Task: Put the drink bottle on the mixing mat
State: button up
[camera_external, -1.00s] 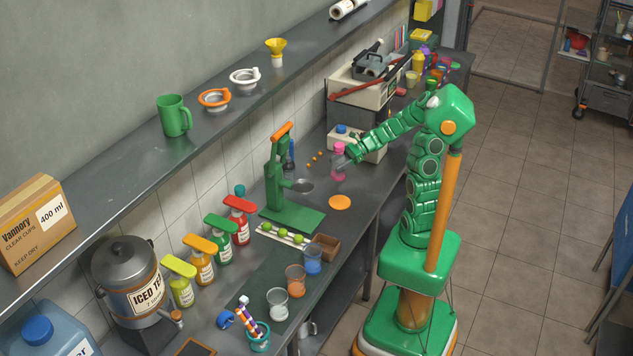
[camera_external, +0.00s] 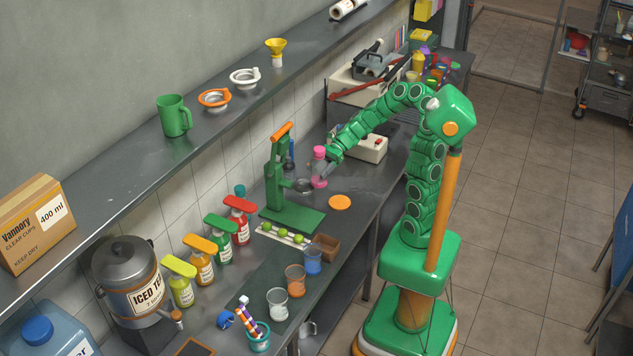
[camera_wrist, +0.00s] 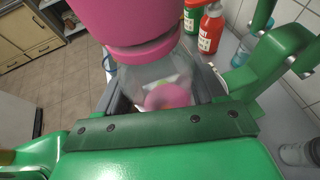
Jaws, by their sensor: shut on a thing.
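The drink bottle (camera_external: 319,181), clear with a pink cap and pink at its base, is upright at the far part of the counter. My gripper (camera_external: 324,168) is shut on its middle. In the wrist view the bottle (camera_wrist: 130,20) fills the top, with the gripper (camera_wrist: 165,92) around its clear body. I cannot tell whether its base clears the counter. The mixing mat appears to be the dark mat (camera_external: 258,287) at the near part of the counter, well away from the bottle. A clear cup, an orange cup and a blue cup stand on or beside it.
A green press (camera_external: 292,207) stands just left of the bottle, near the wall. An orange disc (camera_external: 340,202), a tray of limes (camera_external: 282,234) and a brown box (camera_external: 326,246) lie between bottle and mat. Several pump bottles (camera_external: 203,261) line the wall. A shelf (camera_external: 215,125) runs above.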

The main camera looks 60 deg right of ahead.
aim_at(317, 169)
jog(key=shift+n+g, duration=0.6)
jog(key=a, duration=0.2)
jog(key=a+r, duration=0.1)
jog(key=a, duration=0.2)
jog(key=w+a+f+n+g, duration=0.2)
jog(key=w+a+f, duration=0.15)
jog(key=a, duration=0.65)
jog(key=w+a+f+n+g, duration=0.2)
jog(key=a+f, duration=0.2)
jog(key=a, duration=0.7)
jog(key=s+a+f+n+g, duration=0.1)
jog(key=s+a+f+g, duration=0.15)
jog(key=a, duration=0.65)
jog(key=s+a+f+n+g, duration=0.1)
jog(key=s+a+f, duration=0.25)
jog(key=a, duration=0.55)
jog(key=shift+h, duration=0.3)
jog(key=shift+w+f, duration=0.15)
jog(key=shift+f, duration=2.2)
jog(key=shift+w+f, duration=0.1)
jog(key=shift+f, duration=2.25)
jog(key=shift+f, duration=0.1)
jog(key=o, duration=1.1)
jog(key=shift+c, duration=0.2)
